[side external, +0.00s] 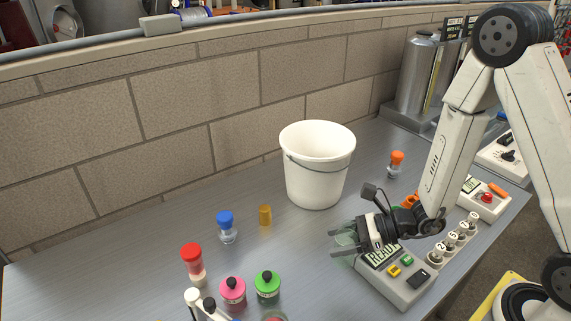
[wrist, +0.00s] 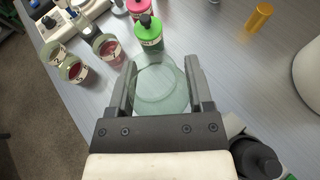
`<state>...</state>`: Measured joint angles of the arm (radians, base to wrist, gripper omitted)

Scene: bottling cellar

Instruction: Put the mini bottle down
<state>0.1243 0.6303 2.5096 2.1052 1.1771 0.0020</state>
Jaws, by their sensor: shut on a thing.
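My gripper (side external: 343,241) is low over the grey bench, just left of a box with a "READY" display. In the wrist view my gripper (wrist: 161,72) has its two fingers on either side of a pale green, see-through round thing, which I take as the mini bottle (wrist: 160,88). The mini bottle (side external: 345,239) shows only faintly between the fingers in the side view. I cannot tell whether its base touches the bench.
A white bucket (side external: 314,180) stands behind my gripper. The READY box (side external: 405,287) is close on the right. Green (side external: 267,287) and pink (side external: 233,293) bottles, a red-capped vial (side external: 192,262), a blue-capped flask (side external: 227,228) and an amber cylinder (side external: 265,215) stand left. Bare bench lies between.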

